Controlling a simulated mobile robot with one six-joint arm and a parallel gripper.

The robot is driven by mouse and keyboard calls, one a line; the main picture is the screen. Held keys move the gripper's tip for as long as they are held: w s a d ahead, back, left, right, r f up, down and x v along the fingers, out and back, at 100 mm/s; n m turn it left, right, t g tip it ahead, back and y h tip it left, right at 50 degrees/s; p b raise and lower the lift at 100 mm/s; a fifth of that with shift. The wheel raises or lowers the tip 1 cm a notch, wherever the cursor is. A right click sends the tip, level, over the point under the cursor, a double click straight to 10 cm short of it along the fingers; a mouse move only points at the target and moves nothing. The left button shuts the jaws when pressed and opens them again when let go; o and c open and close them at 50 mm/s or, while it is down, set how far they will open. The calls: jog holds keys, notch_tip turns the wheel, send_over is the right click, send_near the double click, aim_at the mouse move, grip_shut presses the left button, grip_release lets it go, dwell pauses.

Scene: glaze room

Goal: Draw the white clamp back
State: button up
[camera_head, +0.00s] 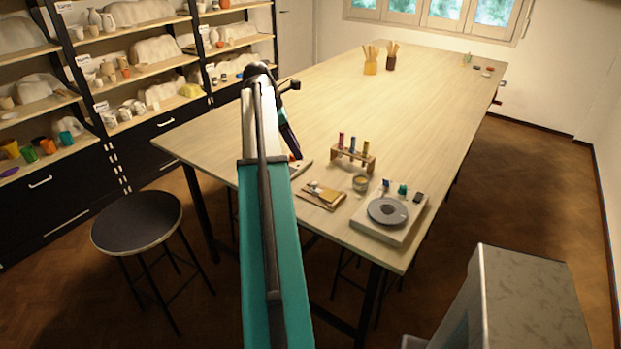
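I cannot surely make out the white clamp. A small pale piece (503,83) sticks out at the right edge of the long wooden table (440,130), far from me; it is too small to tell whether it is the clamp. My teal arm rises through the middle of the view, bends at the top and comes down behind itself over the near left part of the table. My gripper (296,157) is at its lower end, small and partly hidden by the arm, so its fingers cannot be read. A flat pale item (301,167) shows just beside it.
On the table's near end are a turntable (388,211), a jar (360,183), a tool board (324,195) and a vial rack (353,157). Tool pots (371,67) stand farther back. A stool (137,222) and shelves are left, a grey block (530,300) right. Floor beyond the table's right side is clear.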

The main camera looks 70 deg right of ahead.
aim_at(314, 183)
jog(key=shift+f, duration=0.15)
jog(key=shift+p+x, duration=1.95)
jog(key=shift+x, duration=4.85)
grip_shut()
